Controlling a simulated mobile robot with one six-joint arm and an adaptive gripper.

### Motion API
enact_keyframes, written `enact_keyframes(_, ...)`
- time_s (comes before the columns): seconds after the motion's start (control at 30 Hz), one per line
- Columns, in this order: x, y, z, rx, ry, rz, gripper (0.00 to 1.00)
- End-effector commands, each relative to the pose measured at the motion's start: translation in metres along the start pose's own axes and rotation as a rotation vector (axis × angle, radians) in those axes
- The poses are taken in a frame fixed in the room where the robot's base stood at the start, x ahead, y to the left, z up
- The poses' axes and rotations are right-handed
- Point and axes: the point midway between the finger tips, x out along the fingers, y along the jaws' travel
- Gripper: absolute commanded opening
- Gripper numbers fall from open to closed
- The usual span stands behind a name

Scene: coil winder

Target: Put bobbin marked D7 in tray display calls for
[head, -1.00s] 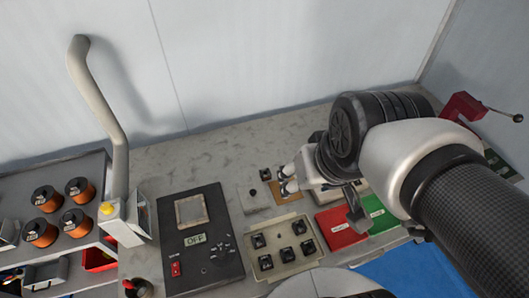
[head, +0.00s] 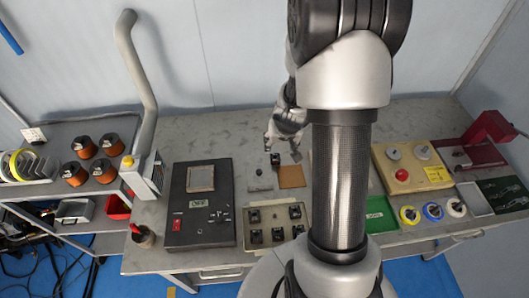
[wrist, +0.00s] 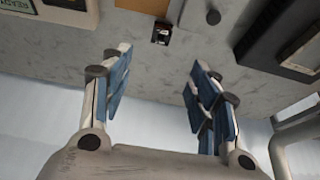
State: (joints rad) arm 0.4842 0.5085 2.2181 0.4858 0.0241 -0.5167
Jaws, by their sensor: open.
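A small black piece with a pale label (head: 276,160) stands alone on the bench behind a brown pad (head: 291,176). In the wrist view this piece (wrist: 160,33) is beyond my fingertips; its marking is unreadable. My gripper (head: 282,150) is open and empty; in the wrist view its blue-padded fingers (wrist: 160,75) are wide apart. Several similar black pieces sit in a beige holder (head: 262,247). A green tray (head: 375,213) lies right of my arm. A READY sign (wrist: 14,9) shows at the wrist view's corner.
Copper spools (head: 84,146) stand on the left shelf beside a grey pipe (head: 137,70). A grey block with a knob (head: 259,181) is close to the lone piece. A yellow box with a red button (head: 402,175) stands at right. The back bench strip is mostly clear.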

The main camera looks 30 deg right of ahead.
Motion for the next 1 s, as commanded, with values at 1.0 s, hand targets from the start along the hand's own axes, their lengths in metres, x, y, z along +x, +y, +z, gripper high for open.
enact_keyframes(1.0,0.154,-0.003,0.006,-0.001,-0.003,-0.002,0.55)
